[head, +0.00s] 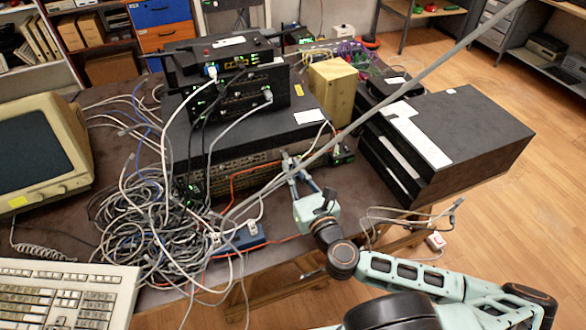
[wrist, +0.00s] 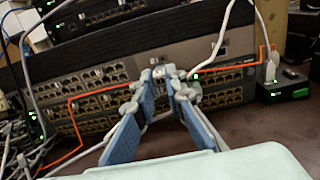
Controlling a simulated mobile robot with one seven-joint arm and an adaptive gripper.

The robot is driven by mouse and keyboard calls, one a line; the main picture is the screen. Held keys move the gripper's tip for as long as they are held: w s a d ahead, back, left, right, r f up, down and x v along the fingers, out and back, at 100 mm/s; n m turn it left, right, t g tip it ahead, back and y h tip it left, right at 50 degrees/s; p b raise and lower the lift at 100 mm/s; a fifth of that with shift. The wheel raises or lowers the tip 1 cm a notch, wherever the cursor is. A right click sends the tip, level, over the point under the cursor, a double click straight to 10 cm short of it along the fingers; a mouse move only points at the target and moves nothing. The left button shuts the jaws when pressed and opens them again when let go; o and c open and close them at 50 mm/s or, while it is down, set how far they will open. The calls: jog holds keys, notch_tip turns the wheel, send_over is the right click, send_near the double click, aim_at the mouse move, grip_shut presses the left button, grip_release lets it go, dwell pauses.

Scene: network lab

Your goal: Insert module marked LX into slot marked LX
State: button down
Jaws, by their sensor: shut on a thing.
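My gripper (head: 290,168) reaches the front of the stacked network equipment on the desk; it also shows in the wrist view (wrist: 163,76). Its two blue fingers are closed on a small silvery module (wrist: 168,71), which is mostly hidden between the fingertips. The module is held right in front of the switch (wrist: 222,95), whose front has rows of ports. I cannot tell whether the module touches the panel or has entered a slot. No LX marking is readable on the module or any slot.
An orange cable (wrist: 84,99) runs across the switch front. A grey cable (wrist: 219,40) hangs near the right fingertip. A small black box (wrist: 284,87) with green lights stands right. Tangled cables (head: 150,215) cover the desk at left; a black case (head: 450,135) stands right.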

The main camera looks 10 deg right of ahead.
jog(key=shift+x, duration=1.25)
dwell(0.6)
jog(key=c, duration=1.9)
grip_release()
jog(key=shift+s, duration=0.1)
